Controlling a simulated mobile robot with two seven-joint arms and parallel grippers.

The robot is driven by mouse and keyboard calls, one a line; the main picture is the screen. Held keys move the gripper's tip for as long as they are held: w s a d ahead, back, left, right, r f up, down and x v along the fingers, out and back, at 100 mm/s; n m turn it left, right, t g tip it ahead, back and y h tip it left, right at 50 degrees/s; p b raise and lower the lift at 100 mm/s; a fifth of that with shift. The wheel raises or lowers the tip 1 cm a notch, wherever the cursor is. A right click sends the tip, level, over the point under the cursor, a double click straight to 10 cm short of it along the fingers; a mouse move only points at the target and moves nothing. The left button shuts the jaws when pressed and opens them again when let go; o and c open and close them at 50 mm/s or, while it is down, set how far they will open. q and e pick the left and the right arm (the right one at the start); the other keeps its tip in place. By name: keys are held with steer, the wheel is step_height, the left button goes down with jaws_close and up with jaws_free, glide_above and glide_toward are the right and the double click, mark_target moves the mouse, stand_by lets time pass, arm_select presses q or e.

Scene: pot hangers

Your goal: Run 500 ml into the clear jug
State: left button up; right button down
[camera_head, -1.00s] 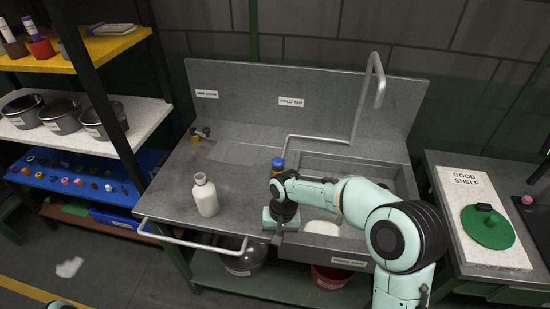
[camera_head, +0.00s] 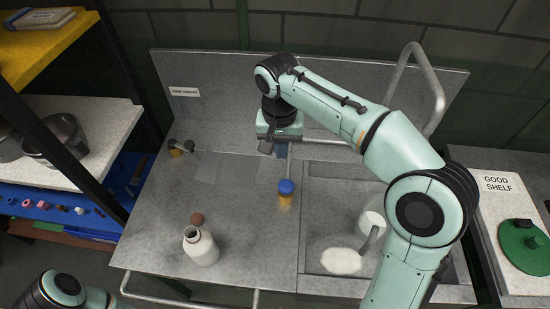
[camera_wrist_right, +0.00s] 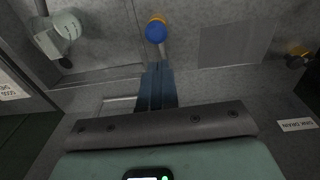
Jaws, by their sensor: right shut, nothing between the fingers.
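My right gripper (camera_head: 282,152) is shut and empty, pointing down over the back of the counter, behind the blue-topped brass tap knob (camera_head: 286,190). In the right wrist view the shut fingers (camera_wrist_right: 157,85) point towards the knob (camera_wrist_right: 156,30), with a gap between them. A pale, cloudy vessel with a grey handle (camera_head: 372,222), which may be the jug, is in the sink, partly hidden by my right arm. It also shows in the right wrist view (camera_wrist_right: 66,25). I cannot see any water level. The tall bent spout pipe (camera_head: 438,90) rises behind my arm. My left gripper is out of view.
A cream bottle (camera_head: 201,247) stands at the counter's front left, a brown round piece by its neck. A white patch (camera_head: 342,261) lies in the sink (camera_head: 320,215). A smaller brass tap (camera_head: 178,150) is at back left. The mid-left counter is clear.

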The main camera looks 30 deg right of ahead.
mark_target(283, 187)
steer(key=f, duration=0.4)
steer(key=f+b, duration=0.1)
steer(key=f, duration=0.3)
steer(key=f+b, duration=0.1)
steer(key=f, duration=0.3)
steer(key=shift+s+d+f, duration=0.2)
steer(key=shift+d+f, duration=0.1)
steer(key=shift+d, duration=0.05)
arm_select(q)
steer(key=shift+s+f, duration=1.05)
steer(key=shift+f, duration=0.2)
arm_select(e)
steer(key=shift+f, duration=0.65)
step_height(283, 187, down, 2)
steer(key=shift+f+b, duration=0.25)
steer(key=shift+b, duration=0.45)
steer(key=shift+f, duration=0.15)
steer(key=shift+s, duration=0.15)
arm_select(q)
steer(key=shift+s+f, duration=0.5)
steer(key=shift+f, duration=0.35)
